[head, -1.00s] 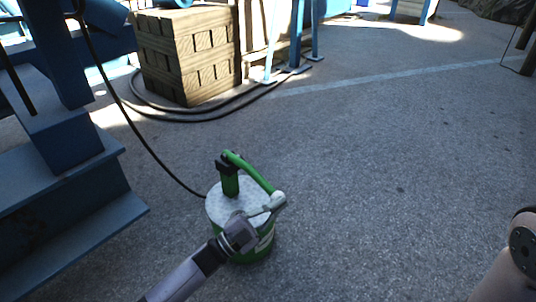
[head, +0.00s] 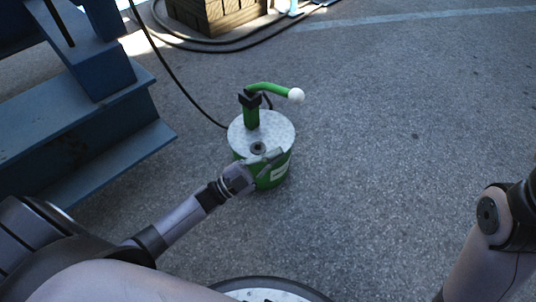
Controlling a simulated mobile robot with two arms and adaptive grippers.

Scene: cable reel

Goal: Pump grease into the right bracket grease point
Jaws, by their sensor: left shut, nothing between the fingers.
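The grease pump is a green bucket (head: 272,174) with a grey metal lid (head: 274,132), standing on the ground in the head view. A green pump post (head: 251,116) rises from the lid. Its green lever (head: 268,87) ends in a white ball knob (head: 296,96) and points to the right, raised above the lid. My left gripper (head: 264,160) is shut and empty. It lies in front of the bucket's near side, below the knob; whether it touches the bucket I cannot tell. My right gripper is out of view. The right bracket grease point is not identifiable here.
A black hose (head: 178,82) runs from the pump up to the left. A blue steel frame (head: 105,130) stands at the left. A wooden crate (head: 215,15) and coiled cable are at the top. Open asphalt (head: 400,120) lies to the right.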

